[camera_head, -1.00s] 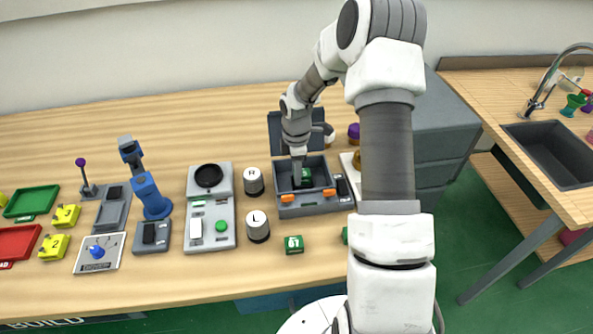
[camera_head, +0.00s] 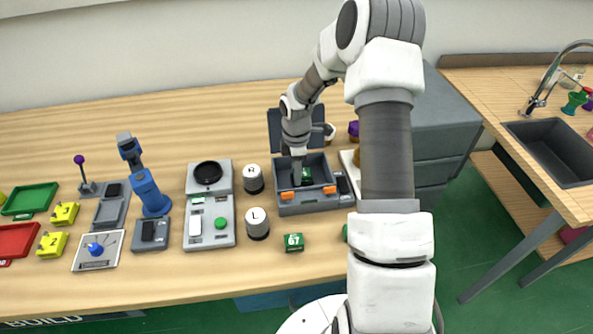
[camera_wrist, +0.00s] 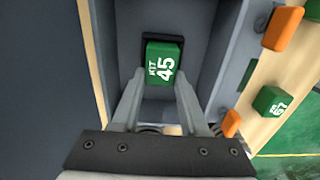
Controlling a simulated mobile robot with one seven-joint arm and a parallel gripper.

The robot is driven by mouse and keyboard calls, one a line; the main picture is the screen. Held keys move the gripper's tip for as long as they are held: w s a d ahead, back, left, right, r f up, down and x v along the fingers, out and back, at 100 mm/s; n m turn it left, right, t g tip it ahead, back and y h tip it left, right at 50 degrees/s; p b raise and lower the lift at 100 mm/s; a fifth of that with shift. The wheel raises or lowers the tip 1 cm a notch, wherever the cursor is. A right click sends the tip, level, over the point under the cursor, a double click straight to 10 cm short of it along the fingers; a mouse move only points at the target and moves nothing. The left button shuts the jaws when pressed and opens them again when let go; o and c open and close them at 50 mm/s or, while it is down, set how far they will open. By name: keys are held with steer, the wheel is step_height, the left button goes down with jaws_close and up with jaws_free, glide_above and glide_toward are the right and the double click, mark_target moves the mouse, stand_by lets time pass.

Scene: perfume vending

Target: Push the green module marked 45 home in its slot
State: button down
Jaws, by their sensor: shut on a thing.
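The green module marked 45 (camera_wrist: 163,66) sits upright in a dark slot inside the grey case (camera_wrist: 200,50), label facing the wrist camera. In the head view the module (camera_head: 306,175) shows as a small green block inside the open case (camera_head: 315,207). My gripper (camera_wrist: 160,80) reaches down into the case, with one finger on each side of the module, shut on it. In the head view my gripper (camera_head: 297,178) is just left of the visible green. The module's lower end and how deep it sits are hidden.
The case has a raised dark lid behind and two orange latches (camera_head: 288,199) in front. A green block marked 67 (camera_head: 294,243) lies on the table before it. White-topped cylinders marked R (camera_head: 253,180) and L (camera_head: 257,224) stand to the left.

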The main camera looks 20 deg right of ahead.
steer(key=shift+s+f+b, duration=0.25)
steer(key=shift+f+b, duration=0.05)
steer(key=shift+f, duration=0.2)
stand_by(0.6)
steer(key=shift+c, duration=1.4)
jaws_free()
steer(key=shift+f, duration=0.15)
steer(key=shift+s, duration=0.1)
steer(key=shift+c, duration=0.2)
steer(key=shift+r+p, duration=0.3)
steer(key=shift+r, duration=0.05)
steer(key=shift+c, duration=0.2)
steer(key=shift+o, duration=1.2)
steer(key=shift+r, duration=0.3)
steer(key=shift+o, duration=0.2)
steer(key=shift+r+p, duration=0.4)
steer(key=shift+p, duration=0.05)
steer(key=shift+w+r+p, duration=0.2)
steer(key=shift+r+p, duration=0.8)
steer(key=shift+r, duration=0.4)
steer(key=shift+w+r+p, duration=0.15)
steer(key=shift+r+p, duration=0.8)
steer(key=shift+r, duration=0.45)
